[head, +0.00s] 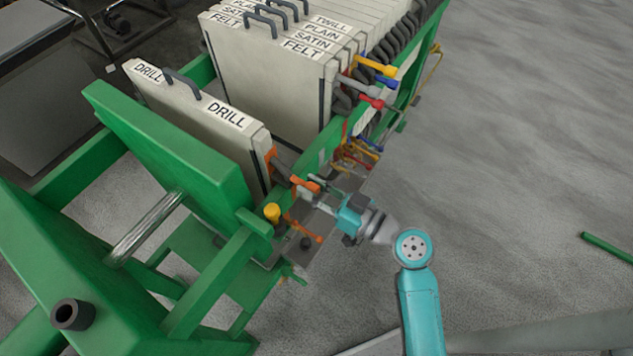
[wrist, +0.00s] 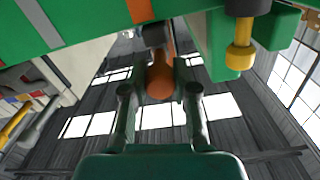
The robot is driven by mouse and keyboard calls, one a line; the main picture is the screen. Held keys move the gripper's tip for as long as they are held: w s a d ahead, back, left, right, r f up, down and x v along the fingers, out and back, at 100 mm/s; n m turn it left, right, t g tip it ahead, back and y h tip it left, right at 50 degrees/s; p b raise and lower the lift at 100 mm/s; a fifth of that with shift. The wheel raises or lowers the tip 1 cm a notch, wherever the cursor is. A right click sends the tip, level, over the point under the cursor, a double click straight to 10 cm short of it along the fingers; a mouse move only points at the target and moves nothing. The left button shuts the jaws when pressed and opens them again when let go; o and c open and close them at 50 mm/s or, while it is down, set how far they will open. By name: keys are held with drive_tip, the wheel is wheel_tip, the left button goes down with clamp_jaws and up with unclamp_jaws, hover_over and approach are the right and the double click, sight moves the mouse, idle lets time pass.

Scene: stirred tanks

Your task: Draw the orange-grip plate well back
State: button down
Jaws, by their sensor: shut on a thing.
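The orange-grip plate (head: 195,112) is a pale upright plate labelled DRILL, with a dark top handle. It stands in the green frame between the thick green end block and the pack of other plates, with a gap to the pack. Its orange grip (head: 305,185) sticks out at the right side of the frame. My gripper (head: 322,190) reaches it from the right and is shut on it. In the wrist view the rounded orange grip (wrist: 160,78) lies between the two dark fingers. The fingertips partly hide it in the head view.
The plate pack (head: 285,75), labelled FELT, SATIN, PLAIN and TWILL, stands behind, with coloured side grips. The green end block (head: 165,150) stands in front. A yellow knob (head: 272,212) and an orange lever (head: 303,228) sit close to my gripper. Open floor lies to the right.

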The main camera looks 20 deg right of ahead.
drive_tip(key=shift+s+a, duration=0.1)
drive_tip(key=shift+a, duration=0.05)
drive_tip(key=c, duration=0.9)
unclamp_jaws()
drive_tip(key=shift+v, duration=6)
